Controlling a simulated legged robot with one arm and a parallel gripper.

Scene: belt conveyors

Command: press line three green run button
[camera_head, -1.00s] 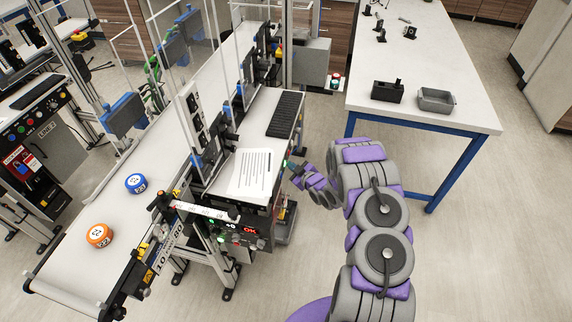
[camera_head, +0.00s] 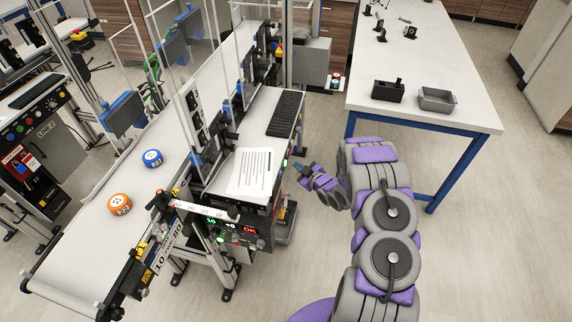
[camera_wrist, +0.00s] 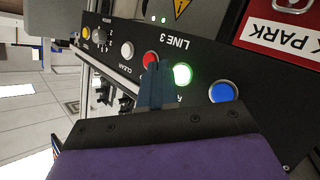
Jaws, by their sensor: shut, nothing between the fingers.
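In the wrist view, the LINE 3 panel (camera_wrist: 205,62) carries a green button (camera_wrist: 182,74), brightly lit, between a red button (camera_wrist: 150,59) and a blue button (camera_wrist: 224,92). My gripper (camera_wrist: 156,68) is shut and empty; its fingertips appear just beside the green button and cover part of the red one. In the head view, my gripper (camera_head: 299,168) is to the right of the line's control cabinet, with a small gap to it. The panel's button face is mostly turned away there; a small green glow (camera_head: 284,163) shows at its edge.
An orange puck (camera_head: 119,204) and a blue puck (camera_head: 152,158) lie on the conveyor belt (camera_head: 75,255). A keyboard (camera_head: 285,113) and a paper sheet (camera_head: 251,172) lie on the cabinet top. A blue-legged table (camera_head: 440,112) stands right. LINE 2's panel (camera_head: 40,128) is far left.

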